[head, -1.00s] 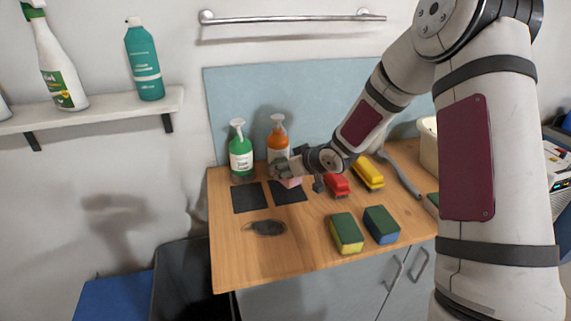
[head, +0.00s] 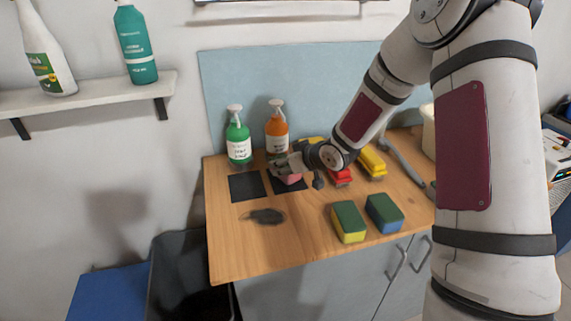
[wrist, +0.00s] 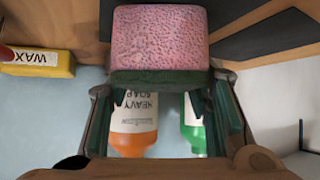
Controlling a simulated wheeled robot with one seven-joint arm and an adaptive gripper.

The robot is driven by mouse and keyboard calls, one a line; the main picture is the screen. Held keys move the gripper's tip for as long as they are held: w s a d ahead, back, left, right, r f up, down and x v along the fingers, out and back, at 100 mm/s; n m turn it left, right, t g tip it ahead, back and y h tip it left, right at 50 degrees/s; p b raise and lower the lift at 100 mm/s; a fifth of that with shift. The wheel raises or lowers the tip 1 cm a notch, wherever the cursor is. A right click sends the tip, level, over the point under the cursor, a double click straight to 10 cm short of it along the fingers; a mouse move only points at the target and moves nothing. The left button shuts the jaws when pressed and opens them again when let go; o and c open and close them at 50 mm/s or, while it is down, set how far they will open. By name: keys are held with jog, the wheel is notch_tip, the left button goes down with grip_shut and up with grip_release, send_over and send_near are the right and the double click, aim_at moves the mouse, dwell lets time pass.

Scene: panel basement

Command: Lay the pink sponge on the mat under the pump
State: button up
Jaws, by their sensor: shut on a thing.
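The pink sponge (head: 290,179) with a dark green layer is held in my gripper (head: 284,171). In the wrist view the sponge (wrist: 160,35) sits at the top centre, between the fingers of my gripper (wrist: 162,90). In the head view it is over the right black mat (head: 300,186), covering part of it; I cannot tell if it touches. The left black mat (head: 246,187) is bare. A green pump bottle (head: 238,148) stands behind the left mat, and an orange pump bottle (head: 277,135) behind the right one, partly hidden by my gripper.
A red-topped brush (head: 341,176) and a yellow block (head: 372,163) lie right of my gripper. Two green-topped sponges, one yellow (head: 348,223) and one blue (head: 384,214), lie at the front. A dark flat patch (head: 264,216) is on the wooden counter (head: 250,255).

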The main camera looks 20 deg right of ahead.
jog(key=shift+f+b, duration=0.3)
jog(key=shift+f, duration=0.2)
jog(key=o, duration=0.9)
jog(key=shift+c, duration=0.2)
jog(key=v, duration=1.2)
